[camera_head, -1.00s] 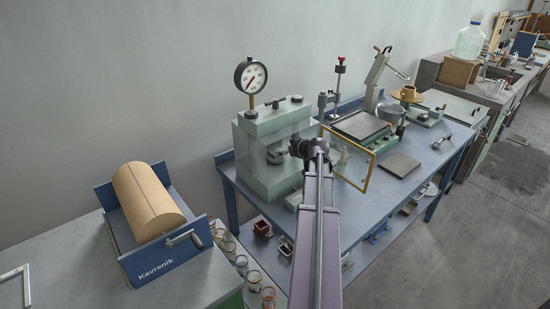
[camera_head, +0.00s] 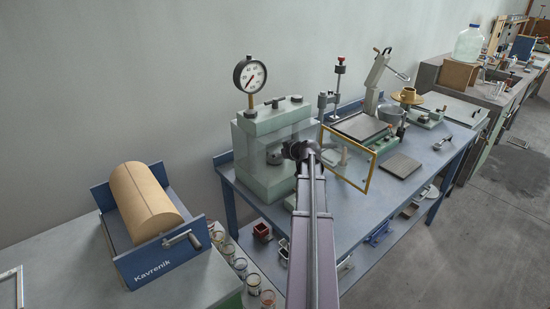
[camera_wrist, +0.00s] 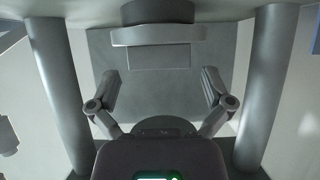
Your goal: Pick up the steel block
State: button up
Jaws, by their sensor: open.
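My gripper (camera_wrist: 158,75) is open in the wrist view, its two fingers spread wide with nothing between their tips. Just beyond the fingertips is a grey metal block-like piece (camera_wrist: 155,56), with a rounded grey part directly behind it. It looks like the steel block, but I cannot tell it surely from a part of the press. It sits between the two thick grey columns of the green press (camera_head: 265,180). In the head view my arm reaches to the press's clear guard, and my fingers and the block cannot be made out.
The press columns (camera_wrist: 62,80) stand close on both sides of my gripper. A yellow-framed clear door (camera_head: 368,178) stands open right of my arm. A pressure gauge (camera_head: 250,75) tops the press. A blue bench (camera_head: 350,215) carries other equipment, including a flat grey plate (camera_head: 402,166).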

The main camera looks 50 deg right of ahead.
jog(key=shift+x, duration=0.95)
jog(key=c, duration=1.3)
